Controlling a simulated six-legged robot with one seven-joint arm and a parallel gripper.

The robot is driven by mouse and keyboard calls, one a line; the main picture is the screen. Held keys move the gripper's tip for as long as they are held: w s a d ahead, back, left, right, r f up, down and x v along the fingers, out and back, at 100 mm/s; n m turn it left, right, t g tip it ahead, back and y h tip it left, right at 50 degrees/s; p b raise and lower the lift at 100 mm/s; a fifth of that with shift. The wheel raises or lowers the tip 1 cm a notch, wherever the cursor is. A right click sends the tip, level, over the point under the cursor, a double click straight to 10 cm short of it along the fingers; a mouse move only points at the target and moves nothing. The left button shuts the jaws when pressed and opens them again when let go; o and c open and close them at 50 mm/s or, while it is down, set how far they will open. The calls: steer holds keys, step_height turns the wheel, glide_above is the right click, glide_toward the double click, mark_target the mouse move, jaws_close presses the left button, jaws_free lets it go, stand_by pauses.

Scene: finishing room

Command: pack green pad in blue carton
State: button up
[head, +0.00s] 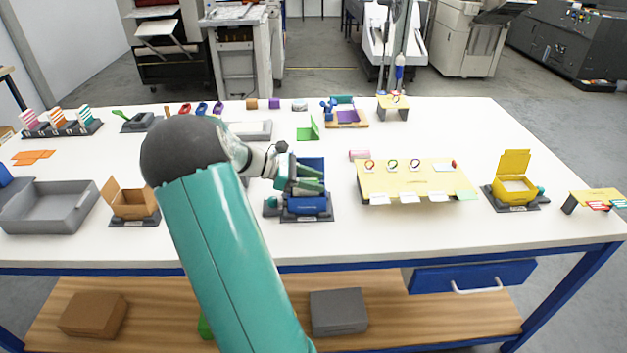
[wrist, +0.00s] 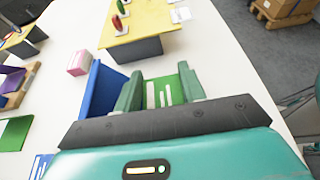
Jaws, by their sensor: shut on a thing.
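The blue carton (head: 307,207) stands open on a dark base near the front middle of the white table, its back flap raised. My gripper (head: 308,178) is right at the carton's mouth in the head view. In the wrist view my gripper (wrist: 163,92) is shut on the green pad (wrist: 166,93), which has white stripes and shows between the two grey-green fingers. A raised blue panel of the carton (wrist: 101,90) stands just left of the fingers. The pad's lower end and the carton's inside are hidden, so I cannot tell how deep the pad sits.
A yellow stand (head: 420,178) with small rings and cards is right of the carton, with a pink block (head: 359,155) behind its left edge. A yellow carton (head: 515,187) is farther right. A brown carton (head: 131,202) and grey tray (head: 47,207) stand left.

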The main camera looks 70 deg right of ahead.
steer(key=shift+f, duration=0.45)
stand_by(0.4)
steer(key=o, duration=1.1)
steer(key=shift+r, duration=0.1)
steer(key=shift+r, duration=4.9)
